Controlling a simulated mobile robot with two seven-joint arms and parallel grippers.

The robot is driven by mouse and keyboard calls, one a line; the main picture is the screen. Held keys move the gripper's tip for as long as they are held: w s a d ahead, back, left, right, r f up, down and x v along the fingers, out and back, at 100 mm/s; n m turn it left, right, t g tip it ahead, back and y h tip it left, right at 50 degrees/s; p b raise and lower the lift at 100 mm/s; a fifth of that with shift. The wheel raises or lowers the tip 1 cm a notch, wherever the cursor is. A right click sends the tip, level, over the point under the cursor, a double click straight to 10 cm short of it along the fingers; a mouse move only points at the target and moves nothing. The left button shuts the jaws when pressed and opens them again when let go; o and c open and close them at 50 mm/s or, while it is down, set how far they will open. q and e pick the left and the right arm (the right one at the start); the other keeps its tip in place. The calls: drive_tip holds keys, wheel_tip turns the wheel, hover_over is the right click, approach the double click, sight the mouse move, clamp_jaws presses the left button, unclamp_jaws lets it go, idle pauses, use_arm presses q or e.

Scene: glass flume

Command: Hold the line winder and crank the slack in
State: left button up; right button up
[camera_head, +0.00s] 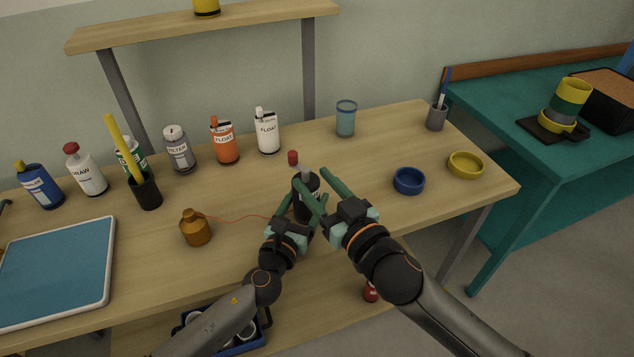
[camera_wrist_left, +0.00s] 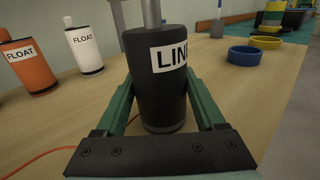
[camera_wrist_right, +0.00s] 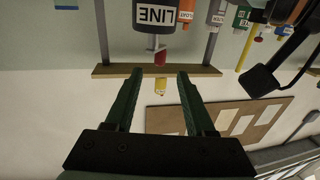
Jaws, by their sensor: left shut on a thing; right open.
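The line winder (camera_head: 302,209) is a dark upright cylinder labelled LINE, with a grey shaft and a red crank knob (camera_head: 293,157) on top. In the left wrist view the winder (camera_wrist_left: 158,85) stands between the green fingers. My left gripper (camera_head: 305,202) is shut on its body. My right gripper (camera_head: 311,176) is open and empty, its fingers close beside the winder's top in the head view. In the right wrist view the red knob (camera_wrist_right: 160,58) shows beyond the open fingertips. A thin red line runs from the winder to a brown-orange bottle-shaped weight (camera_head: 196,229).
Several labelled bottles, including a white FLOAT bottle (camera_head: 267,132), stand along the back. A black holder (camera_head: 146,192) with a yellow stick is at left. A blue bowl (camera_head: 409,181), a yellow bowl (camera_head: 466,165) and a blue cup (camera_head: 346,119) are at right. A blue tray (camera_head: 52,270) lies front left.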

drive_tip(key=n+g+y, duration=0.7)
drive_tip(key=g+y, duration=0.1)
approach(293, 163)
drive_tip(key=x, duration=0.7)
drive_tip(key=r+x, duration=0.1)
drive_tip(key=x, duration=0.2)
drive_tip(key=shift+w, duration=0.55)
drive_tip(key=shift+f, duration=0.1)
clamp_jaws()
